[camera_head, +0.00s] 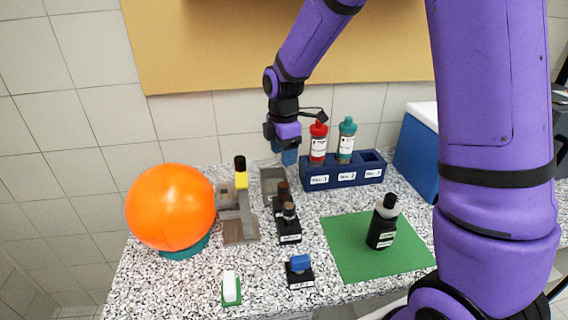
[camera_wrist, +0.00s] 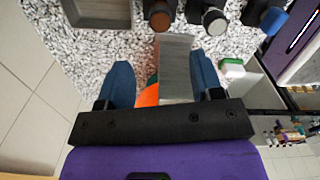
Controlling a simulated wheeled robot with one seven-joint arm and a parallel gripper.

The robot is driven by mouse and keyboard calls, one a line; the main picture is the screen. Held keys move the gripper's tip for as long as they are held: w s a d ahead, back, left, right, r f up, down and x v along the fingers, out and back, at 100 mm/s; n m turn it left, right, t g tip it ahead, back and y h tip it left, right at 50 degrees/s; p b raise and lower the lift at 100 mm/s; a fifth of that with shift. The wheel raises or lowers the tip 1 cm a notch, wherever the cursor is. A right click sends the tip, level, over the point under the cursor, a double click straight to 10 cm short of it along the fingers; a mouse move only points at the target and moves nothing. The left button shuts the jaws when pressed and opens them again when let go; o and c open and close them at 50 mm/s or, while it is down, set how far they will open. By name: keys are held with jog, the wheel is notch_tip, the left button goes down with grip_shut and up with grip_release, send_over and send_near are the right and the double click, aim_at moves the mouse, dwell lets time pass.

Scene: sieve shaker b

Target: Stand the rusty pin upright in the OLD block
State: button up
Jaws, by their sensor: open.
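A brown-topped pin, which looks like the rusty one, stands in a small black block (camera_head: 283,188); its brown top also shows in the wrist view (camera_wrist: 160,14). In front of it, a pin with a grey top (camera_head: 289,209) stands in another black block (camera_head: 289,238). A blue-topped piece (camera_head: 300,262) stands in a separate black block (camera_head: 300,280). The block labels are too small to read, so I cannot tell which is OLD. My gripper (camera_head: 284,156) is open above the back of the counter, behind the pins. Its blue fingers spread in the wrist view (camera_wrist: 161,78), apart from the pins.
A grey stand with a black-and-yellow upright (camera_head: 241,181) and an orange ball (camera_head: 170,207) are at left. A grey tray (camera_head: 272,183) lies behind the pins. A blue rack (camera_head: 343,172) holds red and teal bottles. A black bottle (camera_head: 383,222) stands on a green mat (camera_head: 352,262).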

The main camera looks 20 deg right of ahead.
jog(key=s+d+r+m+t, duration=0.35)
jog(key=s+r+m, duration=0.55)
jog(key=s+r, duration=0.5)
jog(key=s+d+r+m+t, duration=0.1)
jog(key=s+r+m, duration=0.1)
jog(key=s+m, duration=0.3)
jog(key=s+d+r+m, duration=0.2)
jog(key=s+r+m, duration=0.1)
jog(key=s, duration=0.6)
jog(key=shift+d+m+t, duration=0.2)
jog(key=shift+m+t, duration=0.15)
jog(key=shift+m, duration=0.55)
